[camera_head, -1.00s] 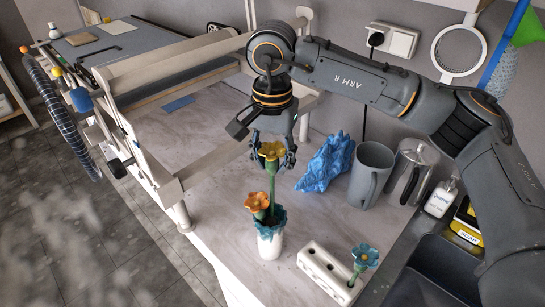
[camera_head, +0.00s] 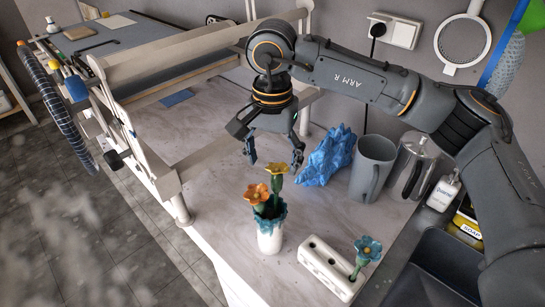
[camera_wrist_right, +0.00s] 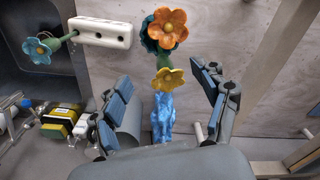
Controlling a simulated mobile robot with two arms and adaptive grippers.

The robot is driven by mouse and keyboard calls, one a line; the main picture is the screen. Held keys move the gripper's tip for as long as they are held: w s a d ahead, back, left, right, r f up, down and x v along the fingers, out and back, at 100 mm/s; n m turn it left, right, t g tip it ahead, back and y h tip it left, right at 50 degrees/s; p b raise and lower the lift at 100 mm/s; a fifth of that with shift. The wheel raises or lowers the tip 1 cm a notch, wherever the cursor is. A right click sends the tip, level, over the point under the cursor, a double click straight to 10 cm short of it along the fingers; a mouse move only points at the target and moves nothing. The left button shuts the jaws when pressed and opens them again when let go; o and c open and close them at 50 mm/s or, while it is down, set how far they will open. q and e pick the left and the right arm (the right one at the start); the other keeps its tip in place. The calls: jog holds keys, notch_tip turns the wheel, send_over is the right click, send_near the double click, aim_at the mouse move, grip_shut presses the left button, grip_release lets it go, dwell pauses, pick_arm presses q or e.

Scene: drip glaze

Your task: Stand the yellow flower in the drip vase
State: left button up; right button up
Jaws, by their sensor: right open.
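The yellow flower (camera_head: 278,172) stands in the drip vase (camera_head: 270,238), a white vase with a teal dripping rim. An orange flower (camera_head: 257,194) stands in the same vase, left of the yellow one. My right gripper (camera_head: 272,170) is open and empty, just behind and above the yellow flower. In the right wrist view, the yellow flower (camera_wrist_right: 168,80) shows between my open fingers (camera_wrist_right: 165,100), apart from both, with the orange flower (camera_wrist_right: 167,28) beyond it. The vase is mostly hidden there behind the blooms. My left gripper is not in view.
A white block with holes (camera_head: 327,268) stands right of the vase, holding a blue flower (camera_head: 367,250). The counter left of the vase is clear.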

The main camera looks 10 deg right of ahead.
notch_tip(320, 180, up, 12)
dwell(0.6)
dwell(0.6)
